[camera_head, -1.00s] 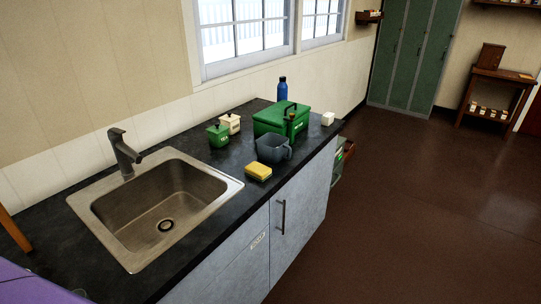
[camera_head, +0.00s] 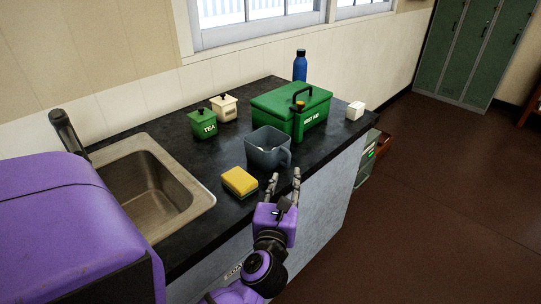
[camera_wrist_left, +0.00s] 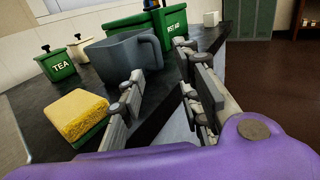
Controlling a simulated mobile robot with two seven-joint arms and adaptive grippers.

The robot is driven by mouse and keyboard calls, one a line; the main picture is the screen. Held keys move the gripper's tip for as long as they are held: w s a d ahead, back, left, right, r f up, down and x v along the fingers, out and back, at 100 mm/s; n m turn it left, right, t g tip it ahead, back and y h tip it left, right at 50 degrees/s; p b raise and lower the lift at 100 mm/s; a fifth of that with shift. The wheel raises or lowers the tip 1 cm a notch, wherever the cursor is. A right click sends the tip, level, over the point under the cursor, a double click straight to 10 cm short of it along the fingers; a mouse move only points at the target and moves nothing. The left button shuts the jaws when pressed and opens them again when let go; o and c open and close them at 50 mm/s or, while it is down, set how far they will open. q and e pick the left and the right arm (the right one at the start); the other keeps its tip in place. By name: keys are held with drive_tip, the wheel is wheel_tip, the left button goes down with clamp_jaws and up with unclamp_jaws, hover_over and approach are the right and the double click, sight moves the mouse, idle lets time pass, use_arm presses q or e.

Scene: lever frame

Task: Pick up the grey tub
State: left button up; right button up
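The grey tub (camera_head: 266,150) stands upright on the dark counter, in front of the green first aid box. It has a handle on its right side; it also shows in the left wrist view (camera_wrist_left: 124,54). My left gripper (camera_head: 284,176) is in front of the tub at the counter's front edge, fingers pointing toward the tub. In the left wrist view its fingers (camera_wrist_left: 162,88) are spread with nothing between them, and they are apart from the tub. My right gripper is not in view.
A yellow sponge (camera_head: 239,182) lies just left of the gripper. The green first aid box (camera_head: 287,105) stands behind the tub. A green tea canister (camera_head: 204,125), a cream canister (camera_head: 224,107), a blue bottle (camera_head: 300,66) and a white block (camera_head: 355,110) stand around. The sink (camera_head: 153,190) is left.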

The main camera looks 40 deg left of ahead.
sight(288, 161)
use_arm(q)
drive_tip(key=p+x, duration=0.1)
drive_tip(key=x, duration=0.6)
drive_tip(key=shift+w+a, duration=0.1)
drive_tip(key=shift+a, duration=0.15)
drive_tip(key=shift+r, duration=0.1)
drive_tip(key=shift+c, duration=0.4)
clamp_jaws()
